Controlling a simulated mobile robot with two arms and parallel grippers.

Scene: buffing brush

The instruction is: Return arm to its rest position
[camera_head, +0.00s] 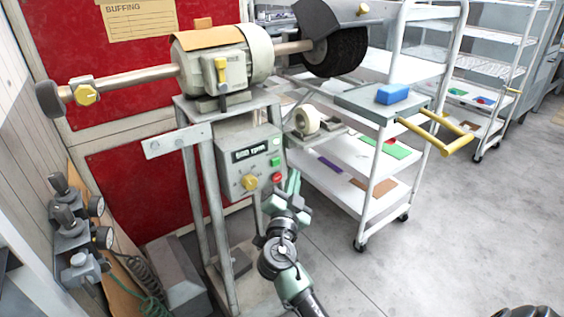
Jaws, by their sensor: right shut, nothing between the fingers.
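My right arm comes up from the bottom centre, and its right gripper (292,182) is in front of the right side of the buffing machine's grey control box (237,165). The gripper is small in the picture and looks shut, with nothing seen in it. It is close to the red and green buttons in the picture; I cannot tell whether it touches the box. The buffing machine (262,52) stands on a grey metal stand, with a dark round brush (345,52) at its right end. My left gripper is not in view.
A white cart (375,190) stands right of the machine, with a blue block (392,94) and yellow handle (440,132). Gauges and valves (72,225) are at lower left. A red panel (120,190) is behind. The floor (470,230) at lower right is mostly clear.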

